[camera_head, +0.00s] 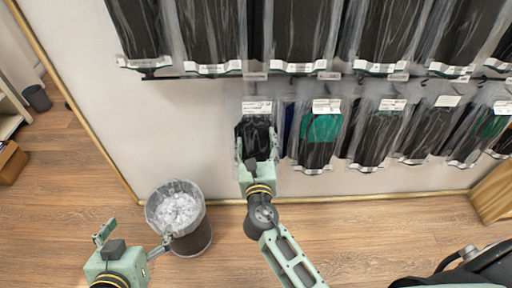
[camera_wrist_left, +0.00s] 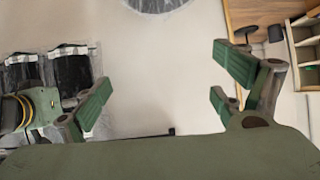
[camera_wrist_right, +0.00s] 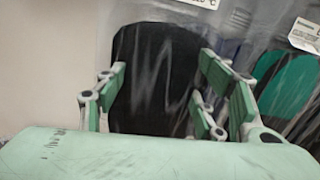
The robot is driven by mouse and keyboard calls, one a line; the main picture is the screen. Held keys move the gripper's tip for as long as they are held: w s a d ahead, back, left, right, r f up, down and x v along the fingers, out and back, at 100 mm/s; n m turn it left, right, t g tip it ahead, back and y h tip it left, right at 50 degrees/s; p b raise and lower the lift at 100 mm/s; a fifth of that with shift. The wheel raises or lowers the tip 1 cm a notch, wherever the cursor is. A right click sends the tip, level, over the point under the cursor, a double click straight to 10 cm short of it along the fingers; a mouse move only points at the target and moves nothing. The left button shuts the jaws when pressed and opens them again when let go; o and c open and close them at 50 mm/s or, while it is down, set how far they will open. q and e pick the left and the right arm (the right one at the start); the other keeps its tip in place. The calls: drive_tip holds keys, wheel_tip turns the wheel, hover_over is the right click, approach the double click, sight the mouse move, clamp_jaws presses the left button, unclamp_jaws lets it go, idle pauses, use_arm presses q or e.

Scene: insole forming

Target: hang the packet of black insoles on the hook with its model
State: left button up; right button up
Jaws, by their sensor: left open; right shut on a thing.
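My right gripper (camera_head: 258,172) is shut on a clear packet of black insoles (camera_head: 255,135), held upright against the wall at the left end of the lower row. In the right wrist view the packet (camera_wrist_right: 155,75) stands between the fingers, its top partly cut off. A white label (camera_head: 257,107) is at its top. Whether the packet is on a hook cannot be told; the hook is hidden. My left gripper (camera_head: 130,243) is open and empty, low at the left. The left wrist view shows its spread fingers (camera_wrist_left: 170,95) with nothing between them.
More packets hang right of mine, one with green insoles (camera_head: 321,128). A bin with a clear liner (camera_head: 180,215) stands on the floor by my left gripper. The wall (camera_head: 160,125) at left is bare.

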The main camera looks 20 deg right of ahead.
drive_tip(key=shift+w+d, duration=0.15)
drive_tip(key=shift+w, duration=0.5)
drive_tip(key=shift+w+d+f, duration=0.15)
drive_tip(key=shift+w+f, duration=0.25)
use_arm(q)
drive_tip(key=shift+w+d+r+t, duration=0.25)
drive_tip(key=shift+w+r+t, duration=0.45)
drive_tip(key=shift+r, duration=0.25)
drive_tip(key=shift+f, duration=0.15)
drive_tip(key=shift+s+a+f+g, duration=0.2)
drive_tip(key=shift+s+f+g, duration=0.15)
drive_tip(key=shift+f+g, duration=0.05)
use_arm(e)
drive_tip(key=shift+f, duration=0.1)
drive_tip(key=o, duration=1.4)
use_arm(q)
drive_tip(key=shift+r, duration=0.15)
